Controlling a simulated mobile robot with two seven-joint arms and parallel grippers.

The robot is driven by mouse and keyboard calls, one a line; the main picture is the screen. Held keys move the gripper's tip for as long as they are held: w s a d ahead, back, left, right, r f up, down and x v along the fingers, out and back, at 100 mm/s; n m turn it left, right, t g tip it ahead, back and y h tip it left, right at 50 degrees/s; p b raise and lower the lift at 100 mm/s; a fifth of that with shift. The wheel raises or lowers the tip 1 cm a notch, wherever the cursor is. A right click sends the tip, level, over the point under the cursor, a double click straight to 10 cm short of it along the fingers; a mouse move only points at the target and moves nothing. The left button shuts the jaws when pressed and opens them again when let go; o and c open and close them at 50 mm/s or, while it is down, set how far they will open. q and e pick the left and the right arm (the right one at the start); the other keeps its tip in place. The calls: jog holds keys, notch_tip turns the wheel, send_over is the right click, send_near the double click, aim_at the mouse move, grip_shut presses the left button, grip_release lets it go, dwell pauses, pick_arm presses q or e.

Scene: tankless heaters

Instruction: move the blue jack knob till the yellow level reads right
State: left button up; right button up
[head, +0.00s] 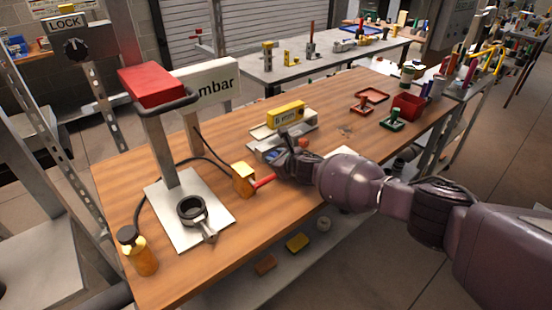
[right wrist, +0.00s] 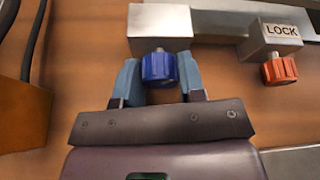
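The blue jack knob (right wrist: 159,67) sits under the end of a grey metal block in the right wrist view. My right gripper (right wrist: 160,80) has one finger on each side of it, and both look to touch its sides. My left gripper is not in view.
An orange knob (right wrist: 279,70) under a LOCK label (right wrist: 281,31) is right of the blue one. A brass block with a red handle (head: 244,179) stands just left of my gripper.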

jog(key=shift+c, duration=0.5)
jog(key=shift+m+y, duration=0.3)
jog(key=shift+m, duration=0.2)
jog(key=shift+d+m+g+y+b, duration=0.1)
jog(key=shift+m+g+y+b, duration=0.45)
jog(key=shift+m, duration=0.35)
jog(key=o, duration=0.6)
jog(key=shift+w, duration=0.1)
jog(key=shift+o, duration=0.2)
